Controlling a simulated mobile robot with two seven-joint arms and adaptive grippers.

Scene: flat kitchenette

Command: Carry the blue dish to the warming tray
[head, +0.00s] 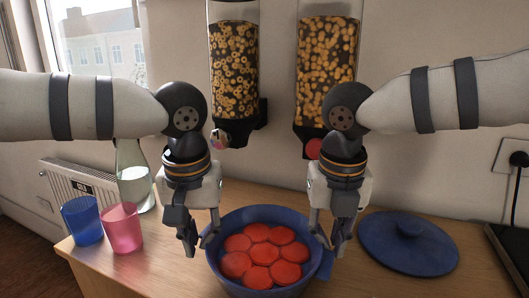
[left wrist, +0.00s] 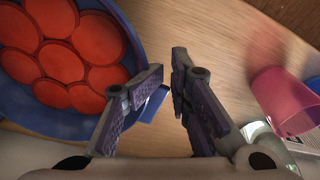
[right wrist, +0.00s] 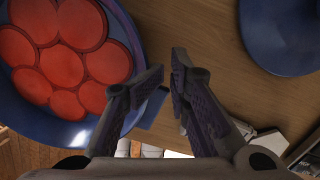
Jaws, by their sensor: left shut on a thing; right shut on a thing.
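The blue dish (head: 222,262) stands on the wooden counter, holding several round red slices (head: 264,252). My left gripper (head: 198,240) is at its left side, shut on the handle tab, which shows between the fingers in the left wrist view (left wrist: 153,103). My right gripper (head: 332,242) is at its right side, shut on the other handle tab, seen in the right wrist view (right wrist: 150,108). The dish looks level; I cannot tell whether it touches the counter. A dark flat slab (head: 508,248), perhaps the warming tray, is cut off at the right edge.
A blue lid (head: 400,247) lies on the counter right of the dish. A blue cup (head: 82,220), a pink cup (head: 122,228) and a glass carafe (head: 133,180) stand at the left. Two cereal dispensers (head: 233,75) hang on the wall behind. A socket (head: 516,158) has a plugged cord.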

